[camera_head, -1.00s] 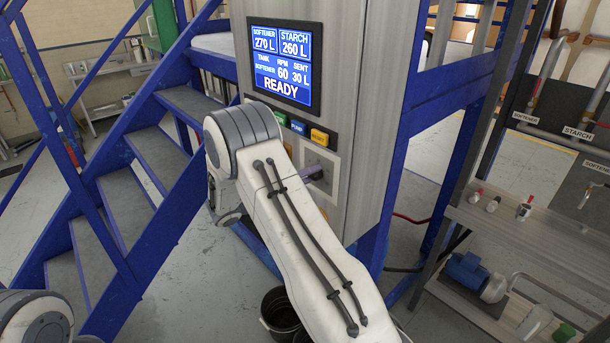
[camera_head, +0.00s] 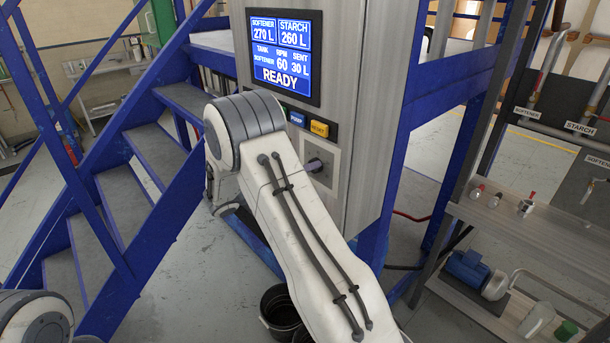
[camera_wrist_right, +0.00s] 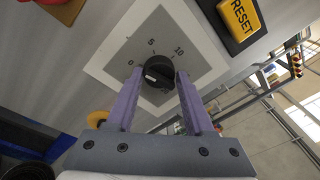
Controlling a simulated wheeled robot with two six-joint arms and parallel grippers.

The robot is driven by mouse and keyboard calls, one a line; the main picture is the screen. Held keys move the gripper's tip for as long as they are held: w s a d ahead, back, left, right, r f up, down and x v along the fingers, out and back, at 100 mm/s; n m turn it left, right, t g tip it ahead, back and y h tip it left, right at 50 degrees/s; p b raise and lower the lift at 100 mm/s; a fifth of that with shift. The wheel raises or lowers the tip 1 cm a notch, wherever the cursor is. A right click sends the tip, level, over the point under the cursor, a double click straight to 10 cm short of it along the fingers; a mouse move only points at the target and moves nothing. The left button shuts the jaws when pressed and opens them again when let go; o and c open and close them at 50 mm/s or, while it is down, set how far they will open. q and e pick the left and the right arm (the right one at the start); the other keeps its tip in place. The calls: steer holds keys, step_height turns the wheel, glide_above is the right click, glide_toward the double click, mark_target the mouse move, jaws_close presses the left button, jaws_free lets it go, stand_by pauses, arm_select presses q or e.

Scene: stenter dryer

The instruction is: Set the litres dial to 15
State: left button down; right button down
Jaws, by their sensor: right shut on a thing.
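The litres dial (camera_wrist_right: 158,72) is a round black knob on a pale square plate (camera_wrist_right: 127,47) in the right wrist view. The marks 0, 5 and 10 show around it; 15 cannot be made out. A light mark shows on the knob's lower left, but its exact setting is unclear. My right gripper (camera_wrist_right: 160,76) has its two purple fingers on either side of the knob, shut on it. In the head view the dial (camera_head: 316,165) shows just past my right forearm, which hides most of the gripper. My left gripper is out of view.
A yellow RESET button (camera_wrist_right: 240,14) sits close to the plate. Blue stairs (camera_head: 110,190) stand left, a shelf with valves (camera_head: 525,205) right, and a black bucket (camera_head: 278,310) on the floor below.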

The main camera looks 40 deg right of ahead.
steer(key=shift+s+d+m+t+b, duration=0.15)
steer(key=shift+m+t+b, duration=0.5)
steer(key=shift+m+b, duration=5.65)
steer(key=shift+s+a+m+t+b, duration=0.1)
steer(key=shift+m+t+b, duration=0.6)
steer(key=shift+m+b, duration=5.65)
steer(key=shift+s+d+m+t+b, duration=0.15)
steer(key=shift+m+t+b, duration=0.5)
steer(key=shift+m+b, duration=5.65)
steer(key=n+b, duration=0.7)
steer(key=shift+a+n, duration=0.1)
steer(key=shift+n, duration=0.15)
steer(key=shift+c, duration=1.6)
jaws_free()
steer(key=shift+s, duration=0.1)
steer(key=shift+f, duration=0.1)
